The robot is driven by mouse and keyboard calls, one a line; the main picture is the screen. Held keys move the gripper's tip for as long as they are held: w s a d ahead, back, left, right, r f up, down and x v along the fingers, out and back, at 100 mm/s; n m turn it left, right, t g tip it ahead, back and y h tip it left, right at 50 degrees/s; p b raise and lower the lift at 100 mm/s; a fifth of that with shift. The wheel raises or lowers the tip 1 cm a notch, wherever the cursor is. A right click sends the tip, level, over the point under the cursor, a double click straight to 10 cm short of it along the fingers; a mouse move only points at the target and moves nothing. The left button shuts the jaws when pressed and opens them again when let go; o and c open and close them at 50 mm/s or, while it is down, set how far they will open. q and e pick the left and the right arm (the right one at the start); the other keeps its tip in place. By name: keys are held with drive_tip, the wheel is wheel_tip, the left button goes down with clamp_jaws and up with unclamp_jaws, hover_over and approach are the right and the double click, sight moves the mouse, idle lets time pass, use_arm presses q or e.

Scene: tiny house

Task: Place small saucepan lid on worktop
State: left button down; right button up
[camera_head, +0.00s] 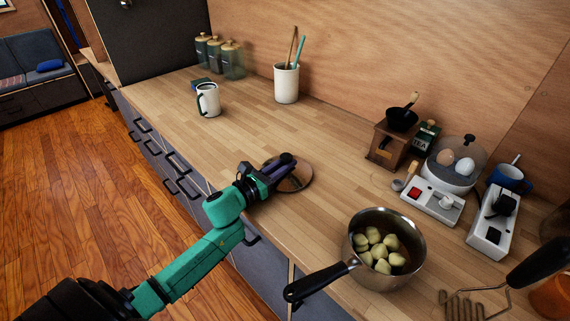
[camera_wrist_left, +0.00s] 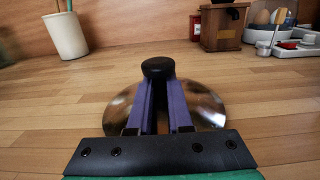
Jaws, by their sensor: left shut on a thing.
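The small saucepan lid (camera_head: 298,178) is a round shiny metal disc with a black knob, at the middle of the wooden worktop (camera_head: 240,128). My left gripper (camera_head: 287,163) is shut on the lid's knob. In the left wrist view, the lid (camera_wrist_left: 205,104) lies flat below the purple fingers (camera_wrist_left: 158,95), with its black knob (camera_wrist_left: 158,67) between their tips. The lid is at or very close to the worktop surface; I cannot tell whether it touches. The saucepan (camera_head: 388,248) stands uncovered to the right, with pale potatoes (camera_head: 378,248) inside. My right gripper is not in view.
The saucepan's black handle (camera_head: 318,281) points toward the front edge. A white mug (camera_head: 208,100) and a utensil pot (camera_head: 286,83) stand farther back. A coffee grinder (camera_head: 389,145), an egg cooker (camera_head: 445,180) and a masher (camera_head: 500,285) are on the right. The worktop between mug and lid is clear.

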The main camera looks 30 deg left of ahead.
use_arm(q)
drive_tip(key=shift+f, duration=0.15)
drive_tip(key=c, duration=0.9)
unclamp_jaws()
drive_tip(key=shift+o, duration=0.3)
drive_tip(key=shift+r, duration=0.2)
drive_tip(key=b+v, duration=0.2)
drive_tip(key=v, duration=0.9)
drive_tip(key=shift+s+f, duration=0.1)
drive_tip(key=shift+f, duration=0.05)
drive_tip(key=shift+s+a, duration=0.2)
drive_tip(key=shift+s, duration=0.25)
